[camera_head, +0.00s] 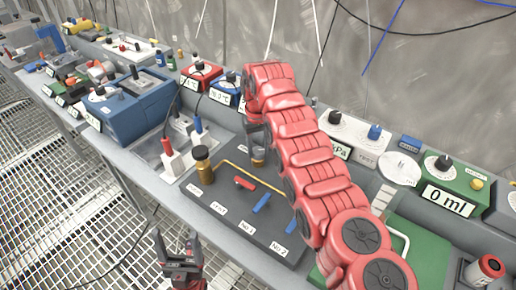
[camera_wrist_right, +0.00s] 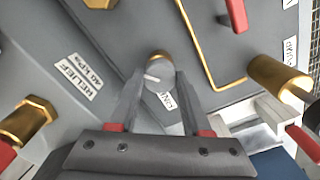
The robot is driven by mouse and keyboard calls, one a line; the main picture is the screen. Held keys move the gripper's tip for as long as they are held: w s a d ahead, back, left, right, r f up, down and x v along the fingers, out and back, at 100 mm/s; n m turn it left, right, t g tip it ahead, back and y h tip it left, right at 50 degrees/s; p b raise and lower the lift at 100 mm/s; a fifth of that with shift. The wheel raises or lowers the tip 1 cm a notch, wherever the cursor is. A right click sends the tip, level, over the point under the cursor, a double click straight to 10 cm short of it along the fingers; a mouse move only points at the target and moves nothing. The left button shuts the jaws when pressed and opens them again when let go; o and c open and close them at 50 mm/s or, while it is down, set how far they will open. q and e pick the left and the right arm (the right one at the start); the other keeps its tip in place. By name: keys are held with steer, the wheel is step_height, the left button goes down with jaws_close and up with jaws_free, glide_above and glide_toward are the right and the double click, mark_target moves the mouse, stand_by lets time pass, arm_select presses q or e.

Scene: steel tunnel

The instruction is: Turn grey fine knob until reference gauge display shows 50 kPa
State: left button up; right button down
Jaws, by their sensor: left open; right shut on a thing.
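The grey fine knob (camera_wrist_right: 160,72) has a white pointer line and sits between the fingertips of my right gripper (camera_wrist_right: 159,84) in the right wrist view. The right gripper is shut on it, and a label beside the knob is partly covered. In the head view my right gripper (camera_head: 257,140) points down at the knob on the dark panel (camera_head: 215,205). A display ending in "kPa" (camera_head: 341,151) stands behind my red right arm, which hides its number. My left gripper (camera_head: 181,250) is open and empty in front of the bench, away from the panel.
The panel carries a brass pipe (camera_head: 237,169), a red lever (camera_head: 244,183), blue levers (camera_head: 262,203) and a brass fitting with a dark top (camera_head: 203,164). A green unit reading "0 ml" (camera_head: 447,199) stands right. A "RELIEF 40 kPa" label (camera_wrist_right: 78,76) is near the knob.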

mark_target(257, 150)
stand_by(0.3)
steer(key=shift+c, duration=1.8)
jaws_free()
steer(key=shift+r, duration=0.15)
steer(key=shift+r, duration=0.2)
step_height(257, 150, up, 2)
step_height(257, 150, up, 5)
steer(key=p, duration=0.2)
steer(key=shift+w+p, duration=0.1)
steer(key=shift+p, duration=0.25)
step_height(257, 150, up, 10)
steer(key=p, duration=1)
